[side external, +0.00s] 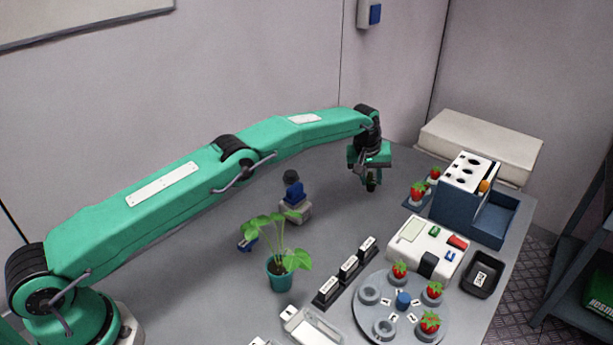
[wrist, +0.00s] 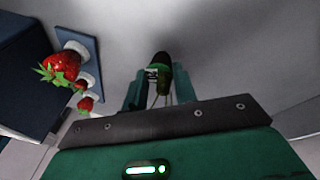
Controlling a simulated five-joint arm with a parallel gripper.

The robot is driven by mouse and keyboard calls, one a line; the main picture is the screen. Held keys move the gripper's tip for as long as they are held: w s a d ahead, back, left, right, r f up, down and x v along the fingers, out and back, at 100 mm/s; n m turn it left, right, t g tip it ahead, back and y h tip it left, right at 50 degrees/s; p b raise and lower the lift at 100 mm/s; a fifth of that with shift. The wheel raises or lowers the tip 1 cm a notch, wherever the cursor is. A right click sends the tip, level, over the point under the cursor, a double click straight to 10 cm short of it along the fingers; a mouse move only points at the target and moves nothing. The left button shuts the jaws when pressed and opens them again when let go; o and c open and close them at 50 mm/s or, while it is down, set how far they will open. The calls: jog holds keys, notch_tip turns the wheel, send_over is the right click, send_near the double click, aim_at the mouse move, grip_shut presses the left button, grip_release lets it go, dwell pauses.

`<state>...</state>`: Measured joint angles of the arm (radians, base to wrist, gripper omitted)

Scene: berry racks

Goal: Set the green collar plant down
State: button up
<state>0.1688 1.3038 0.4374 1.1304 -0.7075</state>
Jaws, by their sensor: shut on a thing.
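My gripper (side external: 370,172) hangs over the back right of the grey table, just left of the small rack of red berries. In the wrist view my gripper (wrist: 157,85) is shut on a small dark green thing (wrist: 161,63) with a dark rounded end. I take it to be the green collar plant, though its collar is not clear. In the side view the held thing (side external: 371,187) shows as a small dark shape below the jaws. I cannot tell whether it touches the table.
Red berries (wrist: 62,66) sit in white holders on a blue strip (wrist: 92,50) left of the jaws. A dark blue rack (side external: 465,205) stands to the right. A round stand (side external: 400,325) with berries and a potted plant (side external: 280,272) are nearer.

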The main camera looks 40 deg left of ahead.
jog(key=shift+f, duration=0.5)
jog(key=shift+f, duration=0.1)
jog(key=o, duration=1)
jog(key=shift+o, duration=0.2)
jog(key=v, duration=1.2)
